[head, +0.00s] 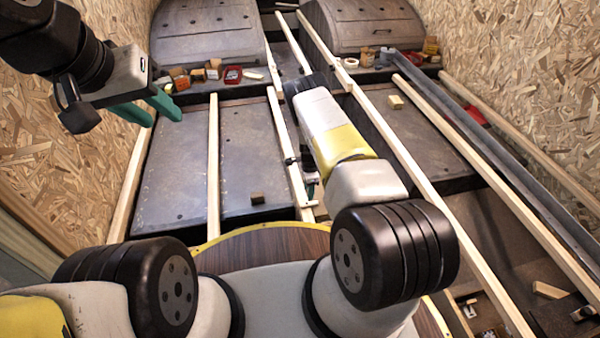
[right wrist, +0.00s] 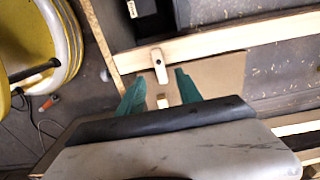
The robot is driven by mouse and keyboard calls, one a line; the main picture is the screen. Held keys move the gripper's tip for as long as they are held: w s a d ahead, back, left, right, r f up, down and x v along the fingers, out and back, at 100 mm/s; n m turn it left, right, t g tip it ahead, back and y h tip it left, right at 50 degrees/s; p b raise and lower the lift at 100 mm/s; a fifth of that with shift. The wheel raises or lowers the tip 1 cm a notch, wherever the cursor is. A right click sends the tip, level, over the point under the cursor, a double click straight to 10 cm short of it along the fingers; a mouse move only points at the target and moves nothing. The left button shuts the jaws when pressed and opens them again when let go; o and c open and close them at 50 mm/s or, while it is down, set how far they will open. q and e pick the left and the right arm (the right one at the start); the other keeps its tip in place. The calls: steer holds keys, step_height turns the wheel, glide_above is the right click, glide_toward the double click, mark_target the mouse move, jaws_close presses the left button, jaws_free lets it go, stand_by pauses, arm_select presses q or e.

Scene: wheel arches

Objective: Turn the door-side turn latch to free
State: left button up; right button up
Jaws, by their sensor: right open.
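A small pale wooden turn latch (right wrist: 159,66) with a dark pivot shows in the right wrist view. It lies crosswise to a pale wooden strip (right wrist: 215,42) and reaches over the edge of a brown panel (right wrist: 218,75). My right gripper (right wrist: 160,92) is open, with its teal fingers apart below the latch, which lines up with the gap; I see no contact. A second small wooden piece (right wrist: 163,101) shows between the fingers. In the head view my right arm largely hides that gripper. My left gripper (head: 152,110) is open and empty at upper left.
Long wooden battens (head: 214,165) run along the dark floor panels. Wheel arches (head: 365,25) stand at the back, with small boxes (head: 213,69) before the left one. Chipboard walls (head: 520,70) close both sides.

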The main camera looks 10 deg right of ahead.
mark_target(308, 203)
step_height(308, 203, down, 8)
steer(key=shift+r, duration=0.1)
stand_by(0.4)
jaws_close()
